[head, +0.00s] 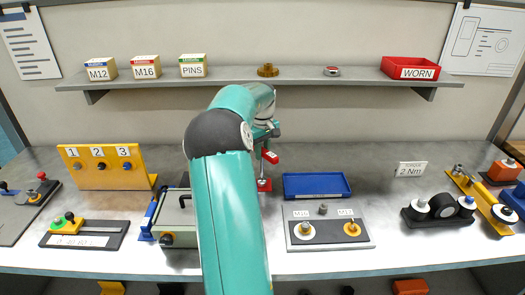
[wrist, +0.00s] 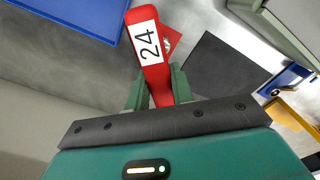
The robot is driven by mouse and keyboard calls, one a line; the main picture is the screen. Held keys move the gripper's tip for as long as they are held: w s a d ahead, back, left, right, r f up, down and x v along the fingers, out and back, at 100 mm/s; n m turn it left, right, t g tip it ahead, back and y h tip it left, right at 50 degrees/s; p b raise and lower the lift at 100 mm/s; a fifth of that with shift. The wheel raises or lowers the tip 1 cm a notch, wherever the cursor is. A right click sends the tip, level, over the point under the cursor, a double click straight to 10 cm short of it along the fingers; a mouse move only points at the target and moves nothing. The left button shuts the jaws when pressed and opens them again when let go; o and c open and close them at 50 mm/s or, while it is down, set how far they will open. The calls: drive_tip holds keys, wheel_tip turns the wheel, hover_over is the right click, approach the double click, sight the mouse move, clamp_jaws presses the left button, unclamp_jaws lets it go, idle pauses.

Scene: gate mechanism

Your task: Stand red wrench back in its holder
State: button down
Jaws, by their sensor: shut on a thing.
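The red wrench (wrist: 147,42) carries a white label reading 24. In the wrist view my gripper (wrist: 157,92) is shut on it, one green finger at each side, and the wrench extends away from the fingers. In the head view a red part of it (head: 270,156) shows just right of my arm, above the bench. Below it is a small red piece (head: 266,185) at bench level, probably the holder; it also seems to show behind the wrench in the wrist view (wrist: 173,38). My arm hides much of this area, and I cannot tell whether wrench and holder touch.
A blue tray (head: 316,185) lies just right of the wrench. A grey box with a blue side (head: 176,215) stands left of my arm. Bare bench lies right of the tray.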

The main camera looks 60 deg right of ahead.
drive_tip(key=shift+f, duration=0.1)
drive_tip(key=c, duration=1.1)
unclamp_jaws()
drive_tip(key=shift+r, duration=3.5)
